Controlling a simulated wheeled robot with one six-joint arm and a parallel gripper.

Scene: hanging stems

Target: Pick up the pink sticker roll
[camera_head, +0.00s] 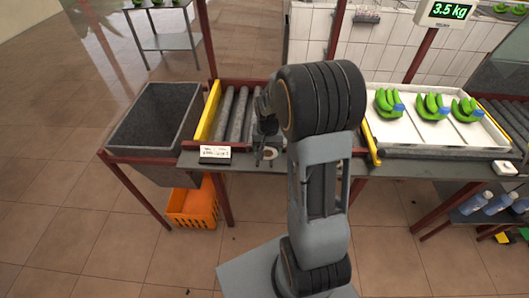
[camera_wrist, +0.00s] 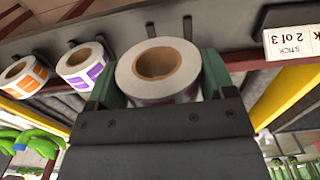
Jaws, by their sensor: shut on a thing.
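A pale sticker roll (camera_wrist: 145,90) with a brown core and a dark pink band low on its side sits between the green fingers of my gripper (camera_wrist: 160,78) in the wrist view. The fingers are shut on its two sides. In the head view my gripper (camera_head: 267,156) points down at the front edge of the bench, left of my arm, and the roll (camera_head: 271,153) shows small at its tips. I cannot tell whether the roll is clear of the bench. The dark gripper body hides its lower part in the wrist view.
A purple-marked roll (camera_wrist: 87,67) and an orange-marked roll (camera_wrist: 24,76) stand beside it in the wrist view. A printed card (camera_head: 215,154) stands left of my gripper. A grey bin (camera_head: 150,125) is further left; a white tray (camera_head: 405,135) with bananas is right.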

